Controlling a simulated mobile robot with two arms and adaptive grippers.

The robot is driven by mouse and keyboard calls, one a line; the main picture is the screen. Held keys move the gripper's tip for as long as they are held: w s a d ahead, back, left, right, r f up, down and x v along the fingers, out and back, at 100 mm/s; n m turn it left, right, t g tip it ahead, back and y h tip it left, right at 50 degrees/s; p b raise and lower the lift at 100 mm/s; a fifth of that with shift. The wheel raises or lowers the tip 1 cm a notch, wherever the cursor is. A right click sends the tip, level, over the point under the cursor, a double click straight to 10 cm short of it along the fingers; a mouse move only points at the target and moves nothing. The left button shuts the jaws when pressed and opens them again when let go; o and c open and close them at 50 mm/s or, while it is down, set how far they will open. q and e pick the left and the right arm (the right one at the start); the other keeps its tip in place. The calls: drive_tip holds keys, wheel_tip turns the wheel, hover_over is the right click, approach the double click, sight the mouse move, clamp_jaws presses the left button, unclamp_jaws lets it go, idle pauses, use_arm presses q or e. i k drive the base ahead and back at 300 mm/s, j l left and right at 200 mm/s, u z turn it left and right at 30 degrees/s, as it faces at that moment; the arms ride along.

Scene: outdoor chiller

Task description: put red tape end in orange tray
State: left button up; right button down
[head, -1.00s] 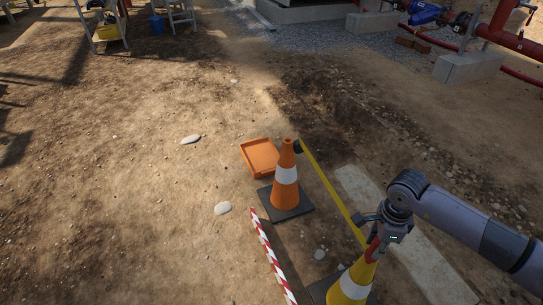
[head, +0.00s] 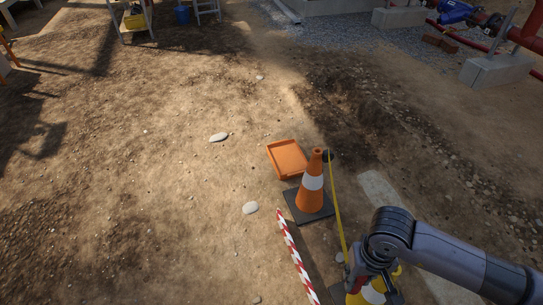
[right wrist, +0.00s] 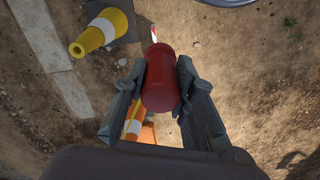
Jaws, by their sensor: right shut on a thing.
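The red tape end (right wrist: 160,82) is a red cylinder held between the two fingers of my right gripper (right wrist: 161,68) in the right wrist view. In the head view my right gripper (head: 364,281) is at the lower right, and little of the red end shows. Yellow tape (head: 337,209) runs from it to a dark holder at the top of the orange cone (head: 312,181). The orange tray (head: 288,157) lies empty on the ground just behind and left of that cone, apart from my gripper. My left gripper is out of view.
A yellow-and-white cone (head: 372,292) stands below my right gripper, partly hidden; it also shows in the wrist view (right wrist: 103,29). A red-and-white striped bar (head: 296,256) lies left of it. Stones (head: 218,137) dot the open dirt on the left.

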sight(294, 168)
drive_tip(key=i+j+u, duration=0.15)
drive_tip(key=i+j, duration=0.25)
drive_tip(key=i+j+u, duration=0.2)
drive_tip(key=i+j, duration=0.2)
drive_tip(key=i+j+u, duration=0.15)
drive_tip(key=i+j, duration=0.15)
drive_tip(key=i, duration=0.2)
drive_tip(key=i+j+u, duration=0.15)
drive_tip(key=i, duration=0.3)
drive_tip(key=i+z, duration=0.3)
drive_tip(key=i, duration=0.2)
drive_tip(key=i+j+z, duration=0.25)
drive_tip(key=i, duration=0.25)
drive_tip(key=i+j+z, duration=0.3)
drive_tip(key=i, duration=0.15)
drive_tip(key=i+l+z, duration=0.15)
drive_tip(key=z, duration=0.25)
drive_tip(key=i+z, duration=0.6)
drive_tip(key=z, duration=0.2)
drive_tip(key=i+j+z, duration=0.1)
drive_tip(key=i+z, duration=0.15)
drive_tip(key=z, duration=0.15)
